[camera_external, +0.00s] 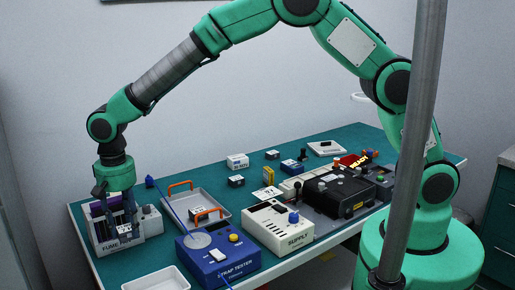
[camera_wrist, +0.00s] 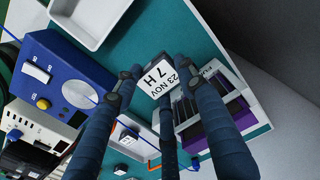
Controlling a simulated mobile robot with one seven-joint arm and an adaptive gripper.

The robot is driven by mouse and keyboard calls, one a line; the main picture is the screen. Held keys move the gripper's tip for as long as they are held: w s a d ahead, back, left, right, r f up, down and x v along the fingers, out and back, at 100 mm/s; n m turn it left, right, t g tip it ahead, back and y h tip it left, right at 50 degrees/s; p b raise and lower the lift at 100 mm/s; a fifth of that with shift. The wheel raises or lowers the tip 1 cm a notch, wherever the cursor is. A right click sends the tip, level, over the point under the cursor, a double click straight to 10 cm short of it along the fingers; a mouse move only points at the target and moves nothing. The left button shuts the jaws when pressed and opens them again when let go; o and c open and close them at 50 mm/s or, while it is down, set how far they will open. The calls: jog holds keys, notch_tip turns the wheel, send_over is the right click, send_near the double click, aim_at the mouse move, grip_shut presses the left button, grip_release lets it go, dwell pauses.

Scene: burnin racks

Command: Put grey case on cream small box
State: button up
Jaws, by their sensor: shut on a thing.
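My gripper (camera_external: 121,222) points down at the left end of the table, beside the fume unit (camera_external: 142,243). Its fingers are shut on a small dark grey case (camera_wrist: 151,58) with a white label reading "23 NOV 7 H"; the case (camera_external: 124,231) also shows at the fingertips in the external view. In the wrist view the fingers cover part of its sides. A cream small box (camera_external: 237,164) with a label stands at the table's back, far to the right of my gripper. Another pale labelled block (camera_external: 268,194) lies nearer the middle, partly hidden behind the supply unit.
A grey tray with orange handles (camera_external: 180,195) holds a small dark box (camera_external: 194,214). A blue strap tester (camera_external: 220,262) and cream supply unit (camera_external: 279,232) stand in front. Small dark boxes (camera_external: 236,181) lie behind.

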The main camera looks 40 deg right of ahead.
aim_at(127, 227)
notch_tip(127, 227, up, 10)
jog(key=w+d+n+p, duration=1.3)
jog(key=w+d+n, duration=0.5)
jog(key=w+d, duration=0.3)
notch_tip(127, 227, down, 13)
jog(key=a, duration=0.1)
jog(key=shift+w+a+b, duration=0.2)
jog(key=shift+a+b, duration=0.05)
jog(key=shift+b, duration=0.1)
jog(key=shift+r, duration=0.1)
jog(key=shift+w+a+f+p, duration=0.15)
jog(key=shift+w+a+f, duration=0.1)
jog(key=shift+w+a, duration=1.6)
jog(key=shift+w+a+f+p, duration=0.25)
jog(key=shift+w+a, duration=0.75)
jog(key=shift+w, duration=1.65)
jog(key=shift+w+a+f+p, duration=0.1)
jog(key=shift+w+a+f, duration=0.15)
jog(key=shift+w+a, duration=1.6)
jog(key=shift+w+d, duration=0.35)
jog(key=shift+d, duration=0.1)
jog(key=shift+f, duration=1.75)
